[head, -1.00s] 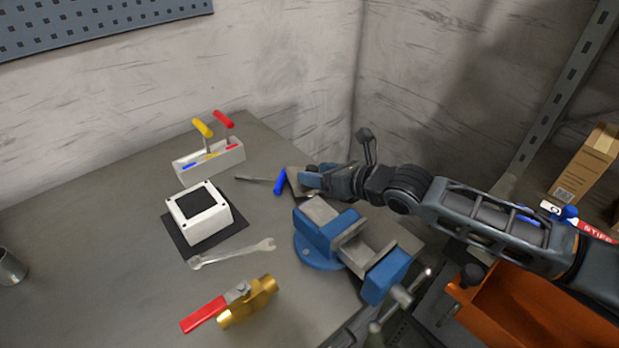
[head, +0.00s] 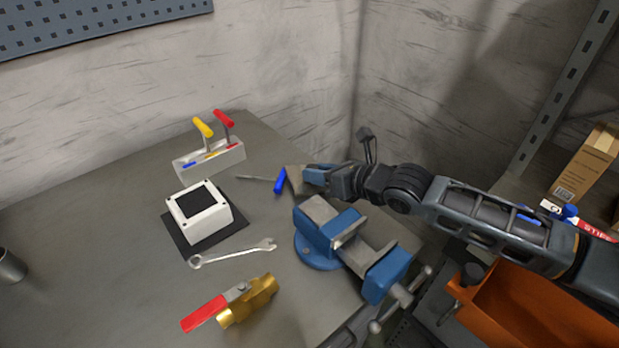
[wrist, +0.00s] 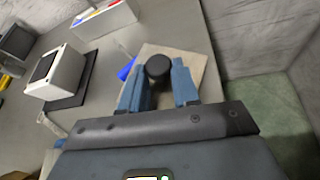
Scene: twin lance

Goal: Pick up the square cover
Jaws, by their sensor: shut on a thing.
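The square cover (wrist: 190,62) is a flat beige-grey plate with a round black knob (wrist: 158,67) on top. In the wrist view my gripper (wrist: 159,88) has its two blue fingers on either side of the knob, shut on it. In the head view, my gripper (head: 312,176) is behind the vise, and only part of the cover (head: 295,180) shows at its tip. Whether the cover touches the bench or is just above it, I cannot tell.
A blue-handled screwdriver (head: 280,181) lies close left of the cover. The blue vise (head: 325,228) stands in front.

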